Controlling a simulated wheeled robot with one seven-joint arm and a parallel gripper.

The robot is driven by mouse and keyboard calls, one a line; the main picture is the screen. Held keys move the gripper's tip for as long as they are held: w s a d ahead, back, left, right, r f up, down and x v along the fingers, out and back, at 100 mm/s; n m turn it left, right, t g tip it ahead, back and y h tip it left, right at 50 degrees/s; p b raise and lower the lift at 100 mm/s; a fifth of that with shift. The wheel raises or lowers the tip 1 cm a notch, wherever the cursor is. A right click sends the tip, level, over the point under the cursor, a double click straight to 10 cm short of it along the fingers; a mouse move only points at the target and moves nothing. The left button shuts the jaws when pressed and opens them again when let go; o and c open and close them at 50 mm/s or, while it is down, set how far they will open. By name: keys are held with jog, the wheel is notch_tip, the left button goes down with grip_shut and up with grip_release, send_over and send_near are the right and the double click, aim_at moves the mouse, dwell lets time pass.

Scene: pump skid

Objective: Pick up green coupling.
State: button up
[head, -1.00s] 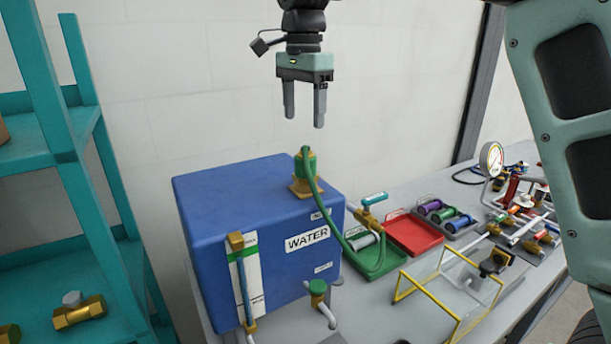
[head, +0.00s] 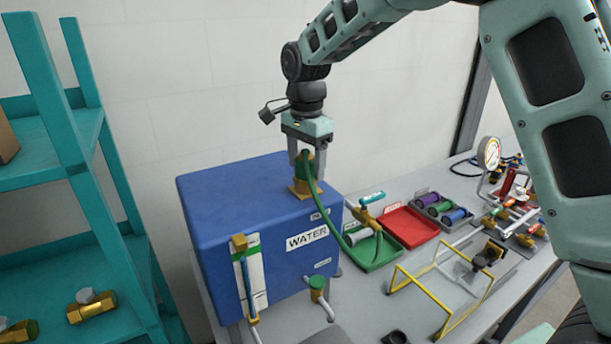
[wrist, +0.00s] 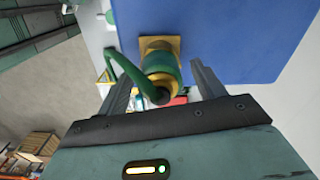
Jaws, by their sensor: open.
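The green coupling (head: 304,167) stands upright on a brass fitting on top of the blue water tank (head: 215,195). A green hose (head: 328,211) runs from its top down over the tank's front. My gripper (head: 307,161) points down over the coupling, with its fingers on either side of it. In the wrist view the coupling (wrist: 162,80) lies between the two open fingers, with gaps visible on both sides. No grip on it shows.
A green tray (head: 378,258) with a grey spool, a red tray (head: 412,228) and a tray of coloured cylinders (head: 440,209) stand right of the tank. A yellow-edged clear guard (head: 440,285) is in front. A teal shelf (head: 70,160) stands at the left.

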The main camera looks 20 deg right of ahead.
jog(key=c, duration=1.3)
jog(key=shift+o, duration=0.2)
jog(key=shift+r, duration=0.1)
notch_tip(320, 180, up, 10)
jog(key=b, duration=0.3)
jog(key=shift+b, duration=0.3)
jog(key=shift+a, duration=0.1)
